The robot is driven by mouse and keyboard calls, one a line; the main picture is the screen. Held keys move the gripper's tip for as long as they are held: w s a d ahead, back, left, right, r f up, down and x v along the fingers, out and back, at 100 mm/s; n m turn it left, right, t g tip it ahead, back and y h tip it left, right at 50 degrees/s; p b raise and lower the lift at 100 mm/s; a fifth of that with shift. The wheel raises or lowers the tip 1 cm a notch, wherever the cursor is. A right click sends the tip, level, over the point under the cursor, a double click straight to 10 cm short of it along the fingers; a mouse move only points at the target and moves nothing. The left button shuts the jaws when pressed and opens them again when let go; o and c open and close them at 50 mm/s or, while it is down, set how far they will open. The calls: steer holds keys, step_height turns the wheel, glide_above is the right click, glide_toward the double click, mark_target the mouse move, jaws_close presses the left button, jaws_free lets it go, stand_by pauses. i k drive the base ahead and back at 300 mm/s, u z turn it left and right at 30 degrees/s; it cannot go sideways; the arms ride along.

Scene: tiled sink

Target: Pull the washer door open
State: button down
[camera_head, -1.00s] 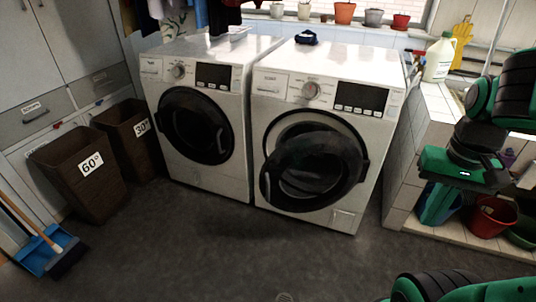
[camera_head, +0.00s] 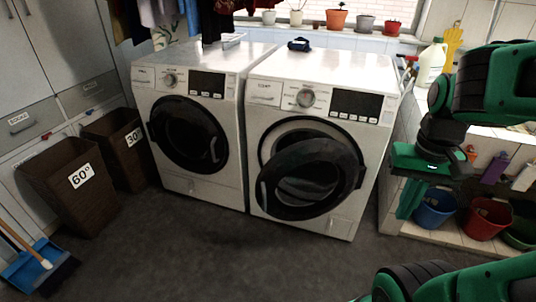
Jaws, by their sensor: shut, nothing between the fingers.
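The right washer (camera_head: 270,200) is white, and its round black door (camera_head: 312,178) stands ajar. The door's left side has swung out from the opening, and a pale rim shows behind it at the top and left. The left washer (camera_head: 215,190) has its black round door (camera_head: 188,135) closed. My gripper (camera_head: 405,212) is right of the right washer, apart from its door, with its green fingers pointing down. It is shut and empty.
A tiled counter (camera_head: 405,120) with a white jug (camera_head: 431,64) stands at right. Blue (camera_head: 435,208) and red (camera_head: 487,218) buckets sit on its lower shelf. Brown baskets (camera_head: 75,190) and a blue dustpan (camera_head: 40,268) are at left. The floor before the washers is clear.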

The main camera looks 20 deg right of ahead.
mark_target(298, 183)
steer(key=i, duration=0.85)
